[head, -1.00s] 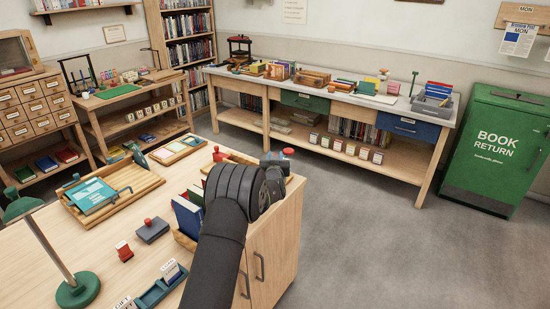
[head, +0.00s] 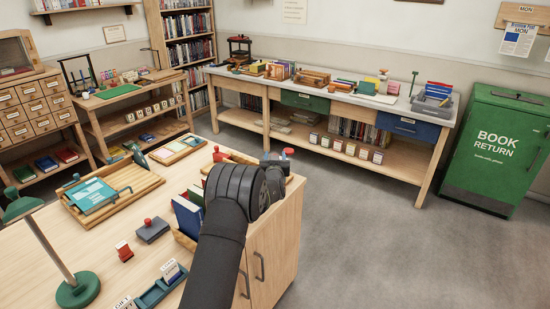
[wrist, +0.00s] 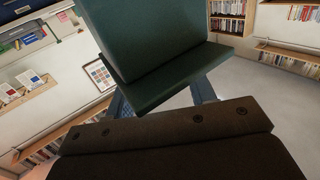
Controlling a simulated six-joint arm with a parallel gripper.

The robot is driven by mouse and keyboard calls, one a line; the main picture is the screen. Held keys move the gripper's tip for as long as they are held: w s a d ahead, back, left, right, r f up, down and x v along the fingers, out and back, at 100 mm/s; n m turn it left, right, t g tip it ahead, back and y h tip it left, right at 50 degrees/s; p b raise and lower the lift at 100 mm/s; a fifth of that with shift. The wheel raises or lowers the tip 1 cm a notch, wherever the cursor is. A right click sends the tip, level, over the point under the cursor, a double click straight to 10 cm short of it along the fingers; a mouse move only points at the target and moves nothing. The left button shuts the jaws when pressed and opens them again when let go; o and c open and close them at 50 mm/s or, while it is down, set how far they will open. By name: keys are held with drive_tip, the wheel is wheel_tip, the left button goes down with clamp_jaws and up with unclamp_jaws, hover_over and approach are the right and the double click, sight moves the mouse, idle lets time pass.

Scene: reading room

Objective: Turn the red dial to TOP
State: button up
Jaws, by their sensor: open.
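A small red round piece (head: 288,152), which may be the red dial, shows at the far right corner of the near wooden counter (head: 90,240). Its markings are too small to read. My gripper (head: 273,162) is beside it, just left in the picture and mostly hidden behind my dark wrist. In the wrist view the blue-grey fingers of my gripper (wrist: 163,98) stand apart. A dark green block (wrist: 165,50) fills the middle of that view, in front of the fingers. I cannot tell what it is. No red dial shows there, and no TOP mark is visible.
A red-knobbed stamp (head: 218,154) and a wooden box of books (head: 188,215) stand close to my arm. A tray with a teal book (head: 92,195) and a green lamp (head: 75,290) are farther left. Open grey floor (head: 370,240) lies right of the counter.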

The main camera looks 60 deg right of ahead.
drive_tip(key=v, duration=1.7)
drive_tip(key=shift+a, duration=0.25)
drive_tip(key=shift+o, duration=0.2)
drive_tip(key=shift+s, duration=0.1)
drive_tip(key=s+d+m+t+y, duration=0.1)
drive_tip(key=s+m+t+y, duration=0.2)
drive_tip(key=m, duration=3.1)
drive_tip(key=shift+n+h, duration=0.3)
drive_tip(key=x, duration=1.7)
drive_tip(key=shift+s+d+f, duration=0.35)
